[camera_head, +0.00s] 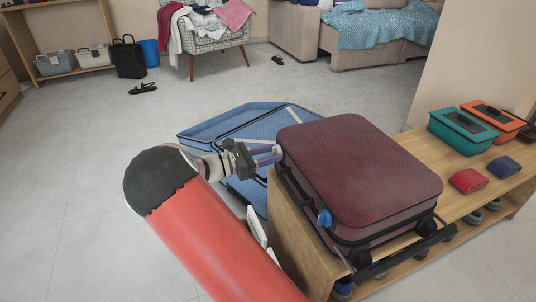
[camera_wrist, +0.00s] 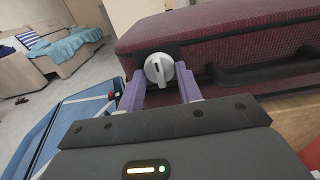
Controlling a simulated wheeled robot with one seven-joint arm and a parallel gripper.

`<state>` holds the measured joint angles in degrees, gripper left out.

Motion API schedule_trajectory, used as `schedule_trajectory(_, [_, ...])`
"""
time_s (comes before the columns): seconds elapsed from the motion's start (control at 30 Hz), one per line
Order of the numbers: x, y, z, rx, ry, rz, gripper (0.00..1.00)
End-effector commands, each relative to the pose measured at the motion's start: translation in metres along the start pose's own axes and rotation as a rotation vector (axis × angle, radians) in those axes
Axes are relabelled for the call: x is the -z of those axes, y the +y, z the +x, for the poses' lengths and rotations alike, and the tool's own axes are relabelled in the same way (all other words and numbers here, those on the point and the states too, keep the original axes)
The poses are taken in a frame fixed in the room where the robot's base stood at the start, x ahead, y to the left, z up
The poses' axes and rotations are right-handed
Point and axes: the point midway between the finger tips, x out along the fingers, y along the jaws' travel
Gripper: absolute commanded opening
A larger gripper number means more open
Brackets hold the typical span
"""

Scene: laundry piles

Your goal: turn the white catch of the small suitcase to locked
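The small suitcase is maroon (camera_head: 362,170) and lies flat, closed, on a wooden bench; its side also shows in the wrist view (camera_wrist: 240,32). The white catch (camera_wrist: 158,68) is a round, light grey-white knob on a dark plate on that side. Its raised bar stands roughly upright, slightly tilted. My gripper (camera_head: 277,154) is at the suitcase's left corner. In the wrist view its purple fingers (camera_wrist: 161,84) are apart, one on each side of the catch's lower part; I cannot tell whether they touch it. The head view hides the white catch.
A blue catch (camera_head: 324,217) sits on the suitcase's near side, by the dark handle. An open blue suitcase (camera_head: 205,128) lies on the floor behind my gripper. Teal (camera_head: 464,131) and orange (camera_head: 494,120) boxes and small pouches occupy the bench's right. The left floor is mostly clear.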

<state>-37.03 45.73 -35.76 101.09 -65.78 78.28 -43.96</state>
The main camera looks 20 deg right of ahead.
Motion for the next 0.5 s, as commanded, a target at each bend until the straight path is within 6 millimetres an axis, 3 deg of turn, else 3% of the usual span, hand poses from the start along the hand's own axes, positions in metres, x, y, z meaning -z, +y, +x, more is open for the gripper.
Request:
schedule_trajectory(0.03, [0.0000, 0.0002, -0.0001, -0.001, 0.000, 0.000, 0.22])
schedule_trajectory(0.1, [0.0000, 0.0002, -0.0001, -0.001, 0.000, 0.000, 0.13])
schedule_trajectory(0.5, [0.0002, 0.0003, -0.0003, -0.001, 0.000, 0.077, 0.12])
